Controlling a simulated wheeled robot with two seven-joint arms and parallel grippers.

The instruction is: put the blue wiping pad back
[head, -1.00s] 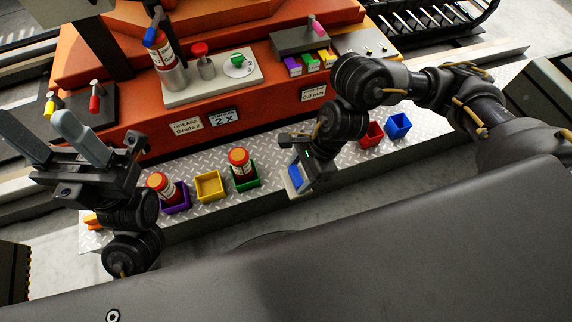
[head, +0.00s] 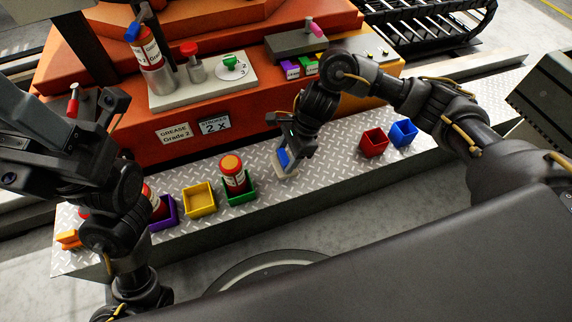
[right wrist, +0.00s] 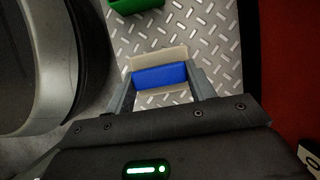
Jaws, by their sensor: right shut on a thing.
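The blue wiping pad (head: 283,157) has a blue block on a pale base. My right gripper (head: 285,150) is shut on the blue block, and the pad is over the diamond-plate ledge, right of the green box. In the right wrist view the blue block (right wrist: 159,76) sits between both fingers, with the pale base showing on either side of it. I cannot tell whether the base touches the plate. My left gripper (head: 45,135) is at the left edge, close to the camera; its fingertips are not clear.
On the ledge (head: 325,160) stand a yellow box (head: 200,199), a green box (head: 240,196) holding a red-and-orange canister, a red box (head: 373,141) and a blue box (head: 403,132). The orange machine (head: 110,122) rises behind.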

